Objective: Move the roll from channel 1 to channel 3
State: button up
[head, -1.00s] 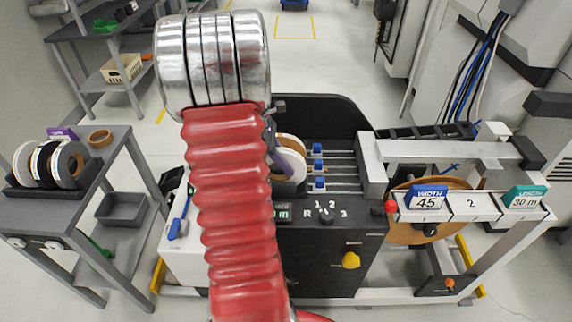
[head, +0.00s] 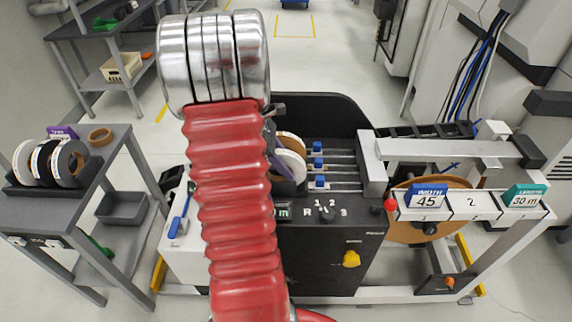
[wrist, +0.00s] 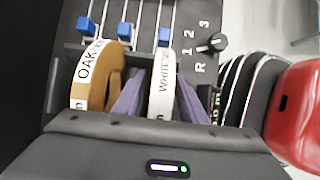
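A white-labelled roll (wrist: 161,82) stands upright in the black machine's channels, in the wrist view. The oak roll (wrist: 97,72) stands to its left, in a separate channel. My gripper (wrist: 160,95) has its two purple fingers on either side of the white roll, apart from each other and seemingly not pinching it. In the head view my arm partly hides the rolls; the white roll (head: 292,162) shows in front of the oak roll (head: 291,142), with a purple finger left of it. The white roll's exact channel is hard to tell.
Several blue sliders (head: 319,163) on rails lie just right of the rolls. A dial (head: 327,214) marked R, 1, 2, 3 is on the front. A side table (head: 95,180) at left holds a rack of rolls. Signs (head: 428,198) reading 45 and 30 m stand at right.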

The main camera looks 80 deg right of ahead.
jog(key=shift+r, duration=0.45)
jog(key=v, duration=1.1)
jog(key=shift+w+r, duration=0.25)
jog(key=shift+r, duration=0.1)
